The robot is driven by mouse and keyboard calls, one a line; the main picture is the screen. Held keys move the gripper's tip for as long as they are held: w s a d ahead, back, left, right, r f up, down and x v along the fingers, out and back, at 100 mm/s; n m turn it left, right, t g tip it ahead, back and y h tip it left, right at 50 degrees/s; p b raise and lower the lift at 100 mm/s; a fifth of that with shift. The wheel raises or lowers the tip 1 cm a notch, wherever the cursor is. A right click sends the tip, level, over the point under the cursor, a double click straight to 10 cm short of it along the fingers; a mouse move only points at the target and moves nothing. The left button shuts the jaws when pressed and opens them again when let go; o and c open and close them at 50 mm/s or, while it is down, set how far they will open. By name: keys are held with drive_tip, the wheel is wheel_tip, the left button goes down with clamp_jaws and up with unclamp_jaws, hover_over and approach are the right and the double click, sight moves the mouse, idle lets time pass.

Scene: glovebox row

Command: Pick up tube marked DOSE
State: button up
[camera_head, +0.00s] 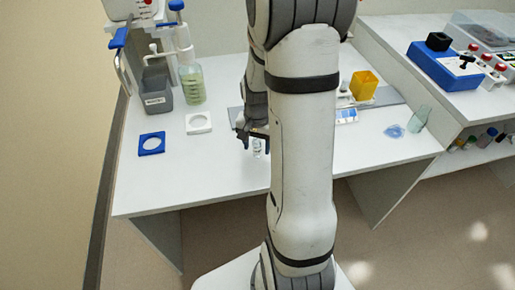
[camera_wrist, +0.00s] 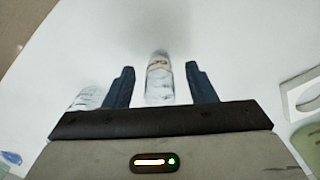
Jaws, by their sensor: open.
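My gripper (camera_head: 252,134) is low over the front part of the white bench, and my arm covers much of the middle of the head view. In the wrist view my gripper (camera_wrist: 160,68) is open. A small clear tube with a pale label (camera_wrist: 159,86) stands between its fingers, with a gap on both sides. A tube (camera_head: 258,147) also shows just below the gripper in the head view. A second clear tube (camera_wrist: 88,98) is outside the left finger in the wrist view. I cannot read DOSE on either tube.
A blue square holder (camera_head: 151,144) and a white one (camera_head: 198,123) lie to the left. Behind them are a grey bin (camera_head: 157,90) and a bottle (camera_head: 192,84). A yellow box (camera_head: 364,85), blue spill (camera_head: 394,131) and tilted glass (camera_head: 419,117) are right. The bench's front-left is clear.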

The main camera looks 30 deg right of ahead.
wheel_tip(320, 180, down, 2)
drive_tip(key=c, duration=1.1)
